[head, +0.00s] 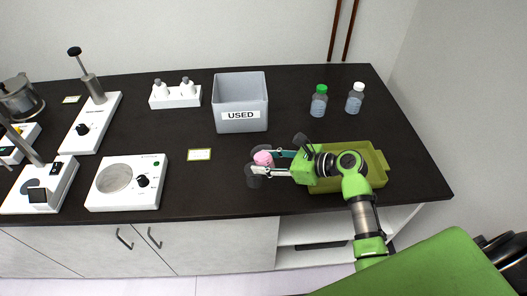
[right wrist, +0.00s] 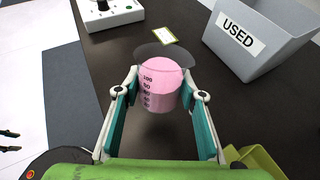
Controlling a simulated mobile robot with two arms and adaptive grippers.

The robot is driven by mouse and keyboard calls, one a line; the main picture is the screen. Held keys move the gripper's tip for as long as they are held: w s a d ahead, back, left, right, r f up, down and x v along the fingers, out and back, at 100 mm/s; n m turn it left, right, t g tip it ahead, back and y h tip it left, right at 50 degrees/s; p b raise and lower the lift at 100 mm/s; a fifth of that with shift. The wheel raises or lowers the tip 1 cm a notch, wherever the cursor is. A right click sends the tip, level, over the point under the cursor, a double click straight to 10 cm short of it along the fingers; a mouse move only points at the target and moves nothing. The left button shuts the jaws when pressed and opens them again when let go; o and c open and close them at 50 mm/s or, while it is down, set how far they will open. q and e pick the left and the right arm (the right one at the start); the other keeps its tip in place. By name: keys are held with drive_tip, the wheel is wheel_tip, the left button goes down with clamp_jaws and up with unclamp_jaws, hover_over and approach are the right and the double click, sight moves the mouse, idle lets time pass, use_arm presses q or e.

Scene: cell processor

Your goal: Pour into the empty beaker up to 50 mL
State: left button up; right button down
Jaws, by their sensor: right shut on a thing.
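My right gripper (head: 266,164) is shut on a beaker of pink liquid (head: 263,157) over the front of the dark bench. In the right wrist view the pink beaker (right wrist: 165,88) sits between the two teal finger pads and carries black graduation marks, including 100 near the top. The liquid's surface looks rounded near the top mark. A dark see-through oval shows just behind it; I cannot tell whether it is this beaker's rim or another vessel. I cannot make out a separate empty beaker. My left gripper is not in view.
A grey bin marked USED (head: 241,122) stands behind the gripper. A yellow-green tray (head: 377,164) lies under my right arm. Two capped bottles, green-capped (head: 319,103) and white-capped (head: 355,100), stand behind it. A white hotplate (head: 150,187) is to the left. A label card (head: 200,155) lies between.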

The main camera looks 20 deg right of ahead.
drive_tip(key=shift+s+d+r+g+h+p, duration=0.1)
drive_tip(key=shift+r+g+h+p, duration=0.3)
drive_tip(key=shift+g+p, duration=0.1)
drive_tip(key=shift+s+f+h, duration=0.1)
drive_tip(key=shift+f+h, duration=0.2)
drive_tip(key=shift+f, duration=0.25)
drive_tip(key=shift+r+g, duration=0.2)
drive_tip(key=shift+g, duration=0.2)
drive_tip(key=shift+d+h+p, duration=0.1)
drive_tip(key=shift+h+p, duration=0.2)
drive_tip(key=shift+p, duration=0.3)
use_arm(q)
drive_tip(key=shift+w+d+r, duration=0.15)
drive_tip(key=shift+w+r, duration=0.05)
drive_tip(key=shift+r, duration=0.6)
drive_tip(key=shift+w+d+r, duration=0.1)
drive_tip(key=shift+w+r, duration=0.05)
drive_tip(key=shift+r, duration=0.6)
use_arm(e)
drive_tip(key=shift+s+f+g+h, duration=0.15)
drive_tip(key=shift+g+h, duration=0.25)
drive_tip(key=shift+g, duration=0.2)
drive_tip(key=shift+d, duration=0.1)
